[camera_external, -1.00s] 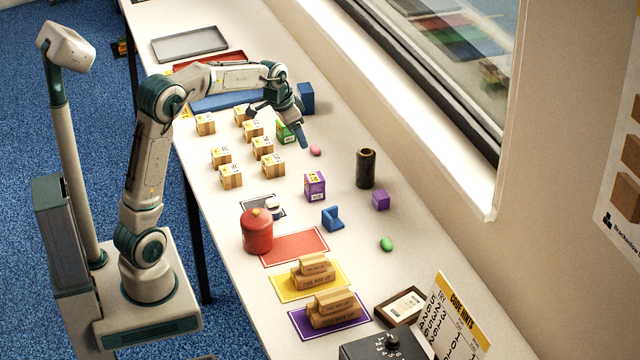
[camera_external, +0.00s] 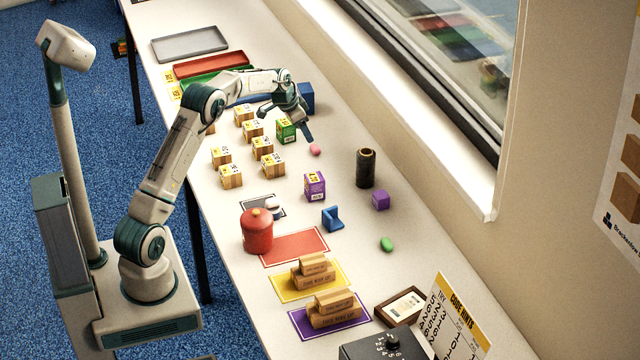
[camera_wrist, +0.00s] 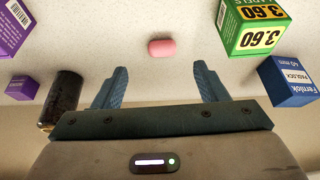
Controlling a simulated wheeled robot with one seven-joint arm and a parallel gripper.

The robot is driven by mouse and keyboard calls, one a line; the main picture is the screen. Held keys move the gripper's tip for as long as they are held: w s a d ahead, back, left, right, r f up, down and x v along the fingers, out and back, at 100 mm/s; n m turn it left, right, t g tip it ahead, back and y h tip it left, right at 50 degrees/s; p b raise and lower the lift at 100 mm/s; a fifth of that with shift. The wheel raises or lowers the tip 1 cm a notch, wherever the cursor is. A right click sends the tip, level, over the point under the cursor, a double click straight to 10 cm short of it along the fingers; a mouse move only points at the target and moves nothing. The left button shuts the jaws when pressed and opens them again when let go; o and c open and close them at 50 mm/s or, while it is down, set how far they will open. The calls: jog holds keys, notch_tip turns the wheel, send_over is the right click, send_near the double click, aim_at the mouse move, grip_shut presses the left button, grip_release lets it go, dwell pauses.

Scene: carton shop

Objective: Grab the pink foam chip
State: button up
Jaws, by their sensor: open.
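The pink foam chip (camera_external: 315,149) lies on the white table, to the right of the green carton.
A green carton (camera_wrist: 251,27) and a blue padlock carton (camera_wrist: 289,81) stand right of the chip in the wrist view. A dark cylinder (camera_wrist: 62,98) and purple cartons (camera_wrist: 14,25) are on the left. Several small tan cartons (camera_external: 262,146) stand left of the chip outside.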

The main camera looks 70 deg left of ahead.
aim_at(312, 147)
jog(key=shift+p+x, duration=0.95)
jog(key=shift+x, duration=2.9)
jog(key=shift+a, duration=0.2)
jog(key=c, duration=1.1)
